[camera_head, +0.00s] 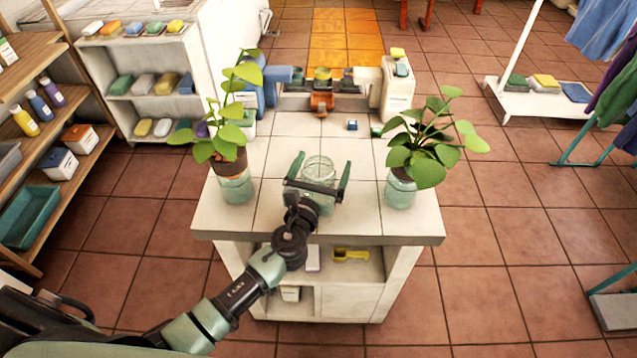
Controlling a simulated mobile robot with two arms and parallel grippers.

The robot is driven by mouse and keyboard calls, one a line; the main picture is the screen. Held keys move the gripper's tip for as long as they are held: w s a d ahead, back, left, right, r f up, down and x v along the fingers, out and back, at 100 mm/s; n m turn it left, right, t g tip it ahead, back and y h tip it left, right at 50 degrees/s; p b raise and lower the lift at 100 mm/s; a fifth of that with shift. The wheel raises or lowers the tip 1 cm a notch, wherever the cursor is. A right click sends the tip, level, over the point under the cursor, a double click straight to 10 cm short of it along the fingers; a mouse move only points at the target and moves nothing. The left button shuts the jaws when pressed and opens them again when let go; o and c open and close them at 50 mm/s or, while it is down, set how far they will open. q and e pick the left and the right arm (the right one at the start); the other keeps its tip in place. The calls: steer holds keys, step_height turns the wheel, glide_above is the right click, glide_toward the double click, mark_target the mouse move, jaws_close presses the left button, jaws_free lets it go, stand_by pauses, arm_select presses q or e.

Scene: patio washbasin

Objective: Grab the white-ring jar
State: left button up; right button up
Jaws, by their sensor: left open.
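A clear, slightly green glass jar (319,168) with a pale ring at its top stands on the white tiled counter (272,208), between two potted plants. My left gripper (320,171) reaches in from the front. Its two dark green fingers are open, one on the left and one on the right of the jar. The gripper's palm and wrist hide part of the jar's front. I cannot tell whether a finger touches the glass. My right gripper is out of view.
Leafy plants stand in glass jars at the left (237,188) and right (400,190) of the counter. A blue and orange apparatus (322,103) and a white container (398,88) stand behind. The tiles between are bare.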

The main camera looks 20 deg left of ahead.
arm_select(q)
steer(key=c, duration=1.5)
steer(key=shift+r, duration=0.1)
